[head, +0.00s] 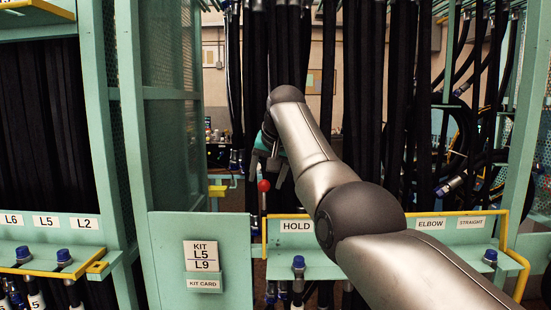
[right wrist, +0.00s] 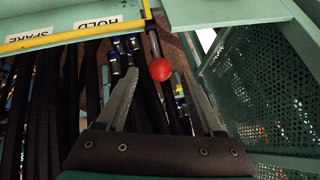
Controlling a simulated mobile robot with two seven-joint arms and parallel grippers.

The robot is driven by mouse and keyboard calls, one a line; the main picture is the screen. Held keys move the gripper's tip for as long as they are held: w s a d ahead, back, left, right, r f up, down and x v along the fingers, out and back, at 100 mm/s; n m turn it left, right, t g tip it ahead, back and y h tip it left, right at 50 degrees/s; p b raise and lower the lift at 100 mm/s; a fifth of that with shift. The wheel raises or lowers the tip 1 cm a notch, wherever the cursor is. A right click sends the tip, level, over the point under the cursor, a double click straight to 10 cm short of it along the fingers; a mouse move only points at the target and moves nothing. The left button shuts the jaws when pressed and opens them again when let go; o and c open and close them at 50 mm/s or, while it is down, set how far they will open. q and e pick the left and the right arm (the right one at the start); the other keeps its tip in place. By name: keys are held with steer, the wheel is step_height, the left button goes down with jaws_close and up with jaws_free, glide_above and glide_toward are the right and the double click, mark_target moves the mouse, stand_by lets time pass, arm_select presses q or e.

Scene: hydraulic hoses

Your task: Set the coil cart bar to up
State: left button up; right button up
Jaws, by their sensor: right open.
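A red ball knob (head: 263,185) sits on a thin rod behind the HOLD end of the green shelf; I take it for the end of the coil cart bar, though no label on it shows. My right gripper (head: 268,168) is just above the knob in the head view, partly hidden by my arm. In the right wrist view the open fingers (right wrist: 160,82) point toward the red knob (right wrist: 160,69), which shows between their tips. No grip on it shows, and the depth gap is unclear. The bar's lower part is hidden. My left gripper is not in view.
A shelf with a yellow rail (head: 403,217) and a HOLD label (head: 296,226) stands in front. A green panel with a kit card (head: 204,284) is to the left. Black hoses (head: 365,90) hang behind my arm. A perforated green panel (right wrist: 270,95) is close on the right in the wrist view.

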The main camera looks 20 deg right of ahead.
steer(key=b+v, duration=0.2)
steer(key=v, duration=0.9)
steer(key=shift+s+b, duration=0.2)
steer(key=shift+b, duration=0.2)
steer(key=shift+r, duration=0.1)
